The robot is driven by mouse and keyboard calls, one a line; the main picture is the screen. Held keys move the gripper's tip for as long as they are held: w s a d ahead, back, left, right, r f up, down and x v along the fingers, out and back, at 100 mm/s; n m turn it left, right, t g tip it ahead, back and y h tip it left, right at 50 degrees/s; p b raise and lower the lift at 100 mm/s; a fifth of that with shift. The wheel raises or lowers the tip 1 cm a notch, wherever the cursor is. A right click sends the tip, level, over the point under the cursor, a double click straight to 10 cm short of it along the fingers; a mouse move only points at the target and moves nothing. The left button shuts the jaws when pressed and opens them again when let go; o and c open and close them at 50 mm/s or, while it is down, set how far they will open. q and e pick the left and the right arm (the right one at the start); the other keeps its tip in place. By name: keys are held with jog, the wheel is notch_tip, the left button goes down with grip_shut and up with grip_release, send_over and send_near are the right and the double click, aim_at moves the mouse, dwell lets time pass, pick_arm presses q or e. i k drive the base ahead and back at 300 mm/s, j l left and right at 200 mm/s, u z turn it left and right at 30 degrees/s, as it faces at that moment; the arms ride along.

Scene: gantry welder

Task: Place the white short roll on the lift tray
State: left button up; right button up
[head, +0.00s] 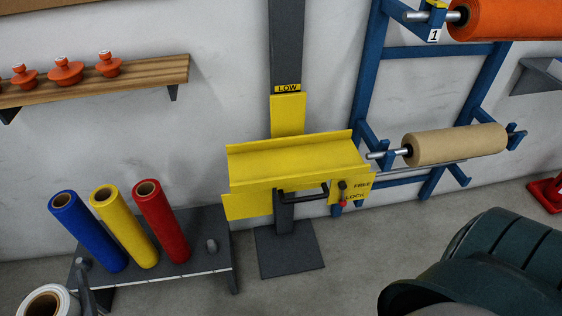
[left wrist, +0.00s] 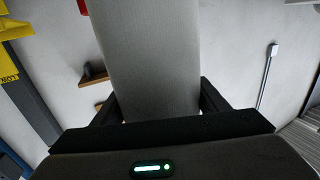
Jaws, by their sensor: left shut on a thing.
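The white short roll (head: 48,303) shows at the bottom left corner of the head view, its open brown core facing up. In the left wrist view the roll (left wrist: 150,55) stands between the two fingers of my left gripper (left wrist: 158,98), which is shut on it. In the head view only part of my left gripper (head: 84,280) shows beside the roll; the rest is cut off by the frame. The yellow lift tray (head: 295,155) is an empty trough in the middle, on a grey mast, well right of the roll. My right gripper is not in view.
Blue, yellow and red rolls (head: 160,222) stand tilted on a low grey stand (head: 212,240) between the white roll and the tray. A wooden shelf (head: 150,74) is on the wall. A blue rack (head: 365,70) holds orange and tan rolls right of the tray.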

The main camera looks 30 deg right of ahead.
aim_at(288, 163)
jog(key=z, duration=3.1)
jog(key=k+j, duration=0.15)
jog(key=j, duration=0.2)
jog(key=k+j, duration=0.2)
jog(key=j, duration=0.15)
jog(key=k+j, duration=0.15)
jog(key=j, duration=0.2)
jog(key=k+j, duration=0.2)
jog(key=j, duration=0.15)
jog(key=k+j, duration=0.15)
jog(key=j, duration=0.2)
jog(key=k+j, duration=0.2)
jog(key=j, duration=0.15)
jog(key=k+j, duration=0.15)
jog(key=j, duration=0.2)
